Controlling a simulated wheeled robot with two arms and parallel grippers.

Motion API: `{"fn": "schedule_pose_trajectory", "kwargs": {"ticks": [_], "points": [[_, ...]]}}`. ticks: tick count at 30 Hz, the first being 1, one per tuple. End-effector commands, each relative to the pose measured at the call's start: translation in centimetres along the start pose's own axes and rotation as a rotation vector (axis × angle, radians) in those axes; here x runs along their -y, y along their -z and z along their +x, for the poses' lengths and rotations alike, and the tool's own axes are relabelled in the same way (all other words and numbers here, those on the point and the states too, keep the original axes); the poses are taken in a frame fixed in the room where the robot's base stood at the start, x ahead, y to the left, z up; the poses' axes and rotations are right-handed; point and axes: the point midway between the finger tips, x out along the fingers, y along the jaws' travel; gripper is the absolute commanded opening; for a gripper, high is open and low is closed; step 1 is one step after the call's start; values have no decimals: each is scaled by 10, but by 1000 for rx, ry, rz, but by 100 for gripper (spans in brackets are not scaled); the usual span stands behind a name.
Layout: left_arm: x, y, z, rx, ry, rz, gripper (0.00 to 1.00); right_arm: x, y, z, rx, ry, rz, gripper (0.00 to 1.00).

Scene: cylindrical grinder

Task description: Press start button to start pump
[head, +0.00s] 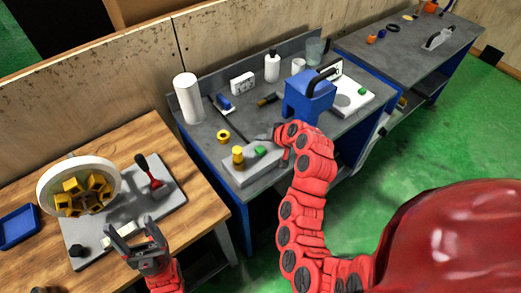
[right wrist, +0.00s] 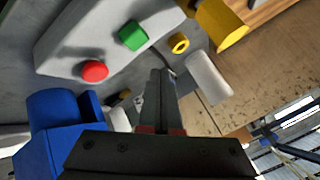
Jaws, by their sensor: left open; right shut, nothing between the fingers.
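A grey control box (head: 252,170) lies on the grey workbench, with a green button (head: 261,151) and a yellow knob (head: 238,156) on top. In the right wrist view the box's green button (right wrist: 132,36), a red button (right wrist: 94,71) and the yellow knob (right wrist: 222,24) show; my right arm seems to hide the red button in the head view. My right gripper (right wrist: 158,72) is shut and empty, pointing down over the bench beside the box, apart from the buttons in the picture. My left gripper (head: 134,236) is open and empty over the wooden table's front.
A yellow ring (head: 223,136), white roll (head: 187,98) and white bottle (head: 272,66) are on the bench.

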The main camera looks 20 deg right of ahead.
Motion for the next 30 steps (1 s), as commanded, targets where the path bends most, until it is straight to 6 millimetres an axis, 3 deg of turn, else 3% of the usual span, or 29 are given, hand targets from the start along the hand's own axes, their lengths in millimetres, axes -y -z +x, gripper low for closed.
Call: {"fn": "schedule_pose_trajectory", "kwargs": {"ticks": [3,7,30], "points": [[-1,-2,-15,0,0,0,74,-11,-11,16,-1,1,-1,0],[-1,-4,-23,0,0,0,74,-16,-16,23,-3,1,-1,0],[-1,-4,-23,0,0,0,74,-17,-17,24,-2,0,0,0]]}}
